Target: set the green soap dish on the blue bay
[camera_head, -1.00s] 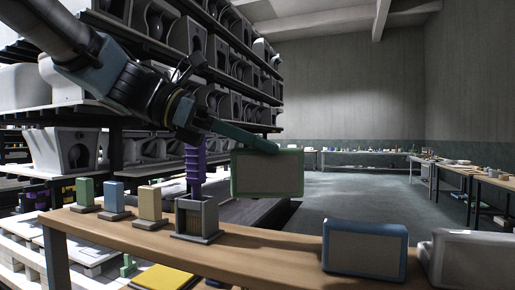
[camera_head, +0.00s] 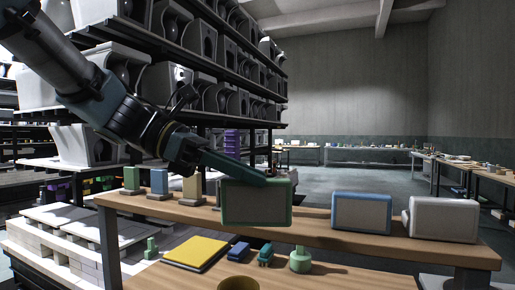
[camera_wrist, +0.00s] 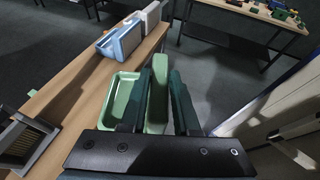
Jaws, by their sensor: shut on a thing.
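The green soap dish (camera_head: 257,203) has a green rim and a grey face in the head view. My gripper (camera_head: 268,182) is shut on its upper part. In the wrist view, my gripper (camera_wrist: 162,78) has its fingers either side of a light green slab, with a shallow green tray (camera_wrist: 122,100) beside them. The dish overlaps the wooden table in the head view, and I cannot tell if it touches. A blue box (camera_head: 361,212) with a grey face stands right of it; I cannot tell whether this is the blue bay. The box also shows in the wrist view (camera_wrist: 120,42).
A white box (camera_head: 442,218) stands beside the blue one on the wooden table (camera_head: 320,224). Green, blue and tan blocks (camera_head: 159,182) stand at the left. A grey open box (camera_wrist: 25,140) is left in the wrist view. A yellow panel (camera_head: 197,252) and small items lie lower.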

